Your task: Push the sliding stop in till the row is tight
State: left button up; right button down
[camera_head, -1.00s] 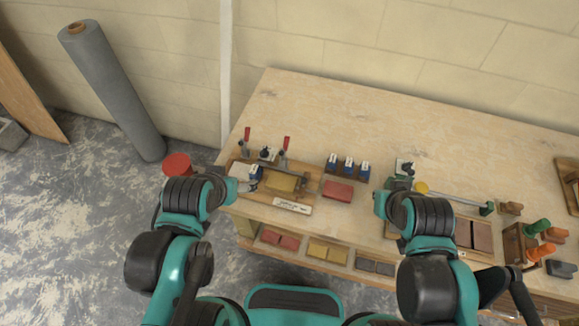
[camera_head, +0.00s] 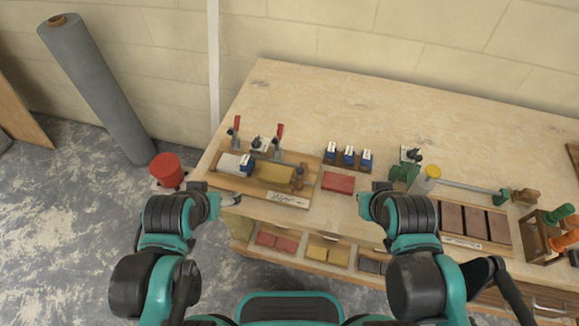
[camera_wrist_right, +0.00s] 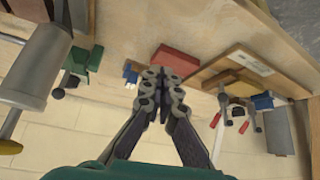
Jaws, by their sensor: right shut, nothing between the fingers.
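Which part is the sliding stop is not clear. My left gripper (camera_head: 217,194) appears open and empty at the fixture's front left corner. My right gripper (camera_head: 374,189) is shut and empty, right of the red block (camera_head: 338,182); its closed fingertips fill the wrist view's middle (camera_wrist_right: 162,82).
Red-handled clamps (camera_head: 278,136) stand behind the fixture. Blue-topped pieces (camera_head: 348,156) sit behind the red block. A red tub (camera_head: 167,170) is left of the table. The back tabletop is clear.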

jog(key=c, duration=1.9)
grip_release()
jog(key=shift+o, duration=0.9)
jog(key=shift+w+a+r, duration=0.15)
jog(key=shift+r, duration=0.15)
jog(key=r+n+g+y+p, duration=0.2)
jog(key=n+g+p, duration=0.65)
jog(key=p, duration=0.35)
send_over(301, 168)
jog(key=b+x, duration=0.1)
jog(key=x, duration=0.1)
jog(key=b+x, duration=0.1)
jog(key=x, duration=0.2)
jog(key=d+x, duration=0.1)
jog(key=x, duration=0.1)
jog(key=shift+w+f+b, duration=0.35)
jog(key=shift+b, duration=0.05)
